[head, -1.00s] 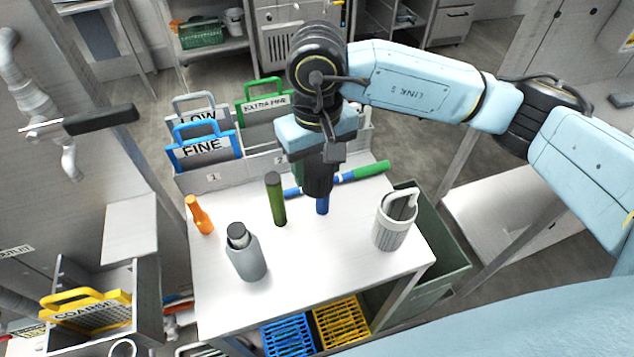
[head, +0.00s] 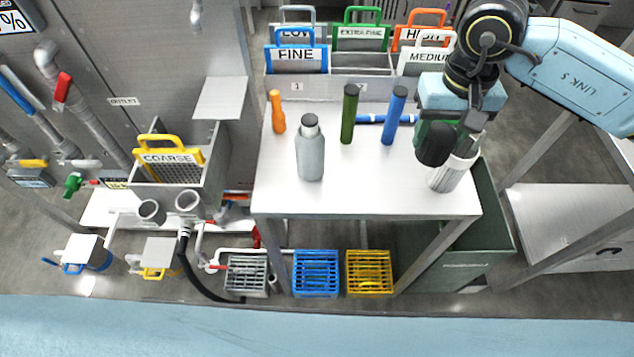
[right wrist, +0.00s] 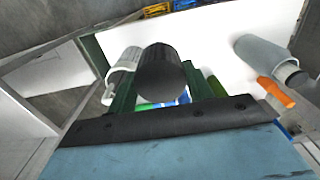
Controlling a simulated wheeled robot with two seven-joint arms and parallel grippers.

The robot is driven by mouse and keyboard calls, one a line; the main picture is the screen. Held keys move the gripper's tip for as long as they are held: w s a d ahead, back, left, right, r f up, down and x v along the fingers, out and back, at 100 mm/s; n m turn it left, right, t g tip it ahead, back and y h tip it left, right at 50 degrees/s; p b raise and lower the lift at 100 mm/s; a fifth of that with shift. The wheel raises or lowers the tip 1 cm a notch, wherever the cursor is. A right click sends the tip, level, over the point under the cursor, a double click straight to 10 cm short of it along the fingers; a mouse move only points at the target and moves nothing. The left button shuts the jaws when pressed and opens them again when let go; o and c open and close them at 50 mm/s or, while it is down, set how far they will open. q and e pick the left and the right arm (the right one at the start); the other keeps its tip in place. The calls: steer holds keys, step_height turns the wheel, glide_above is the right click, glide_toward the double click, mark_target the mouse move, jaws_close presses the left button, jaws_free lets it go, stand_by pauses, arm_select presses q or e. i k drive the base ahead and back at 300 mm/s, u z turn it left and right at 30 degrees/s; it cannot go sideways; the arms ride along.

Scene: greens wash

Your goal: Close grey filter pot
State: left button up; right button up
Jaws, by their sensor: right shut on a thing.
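My right gripper (head: 452,135) is shut on a dark ribbed round cap-like piece (head: 434,147). It hangs above the table's right part, just left of the pale ribbed pot with a handle (head: 452,172), whose top is partly hidden. In the right wrist view the dark piece (right wrist: 161,75) sits between my green fingers, its round end facing out, with the ribbed pot (right wrist: 124,68) beside it. I cannot tell which vessel is the grey filter pot. My left gripper is out of view.
The white table (head: 365,190) holds a grey bottle (head: 310,152), an orange tool (head: 277,112), a green stick (head: 349,115) and a blue stick (head: 394,118). Labelled screens stand behind. Crates sit below. The table's front middle is clear.

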mark_target(310, 153)
steer(key=k, duration=0.6)
steer(key=u, duration=3.45)
steer(key=k, duration=1.35)
steer(key=z, duration=2.15)
